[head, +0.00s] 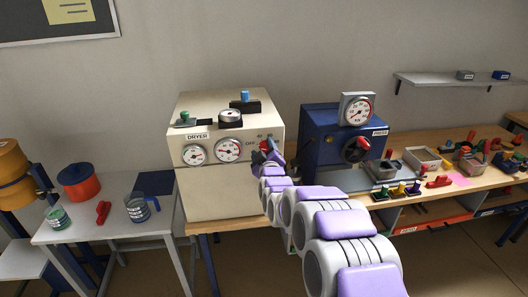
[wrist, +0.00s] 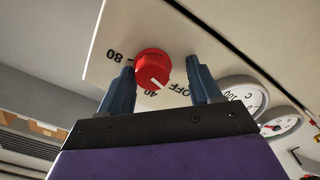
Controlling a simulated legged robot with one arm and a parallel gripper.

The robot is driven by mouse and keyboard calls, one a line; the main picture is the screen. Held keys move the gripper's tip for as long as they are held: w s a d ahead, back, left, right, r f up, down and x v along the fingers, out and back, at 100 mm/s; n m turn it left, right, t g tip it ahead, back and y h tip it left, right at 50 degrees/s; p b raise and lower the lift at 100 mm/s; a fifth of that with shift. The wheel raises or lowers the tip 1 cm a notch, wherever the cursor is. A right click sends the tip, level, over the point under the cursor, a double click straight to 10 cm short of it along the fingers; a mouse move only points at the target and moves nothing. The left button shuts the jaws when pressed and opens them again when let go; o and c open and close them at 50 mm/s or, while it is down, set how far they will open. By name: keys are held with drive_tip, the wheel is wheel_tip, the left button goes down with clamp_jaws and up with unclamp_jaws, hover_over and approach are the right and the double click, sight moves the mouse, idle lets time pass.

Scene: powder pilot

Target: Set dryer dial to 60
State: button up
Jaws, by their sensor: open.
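The dryer (head: 215,195) is a cream box marked DRYER at the left end of the wooden bench. Its red dial (wrist: 153,66) sits between the fingers of my open gripper (wrist: 160,82) in the wrist view. The fingers stand on either side of the dial, with visible gaps. The dial's white pointer line points down and right in that view, between the 40 and OFF marks. The 80 mark shows at left; I see no 60 mark, and a finger may cover it. In the head view my gripper (head: 265,152) is at the dryer's front right, largely covering the dial.
Two round gauges (head: 228,150) are on the dryer front, left of my gripper. A blue machine (head: 325,140) with a red-and-black knob stands close to the right of my arm. Trays and small coloured parts lie further right. A grey table (head: 105,225) holds pots at left.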

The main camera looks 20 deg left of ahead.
drive_tip(key=shift+w+d+f, duration=0.1)
drive_tip(key=shift+d, duration=0.3)
drive_tip(key=shift+c, duration=1.3)
drive_tip(key=shift+d, duration=0.3)
drive_tip(key=shift+c, duration=1.4)
drive_tip(key=shift+a+r, duration=0.2)
drive_tip(key=c, duration=0.5)
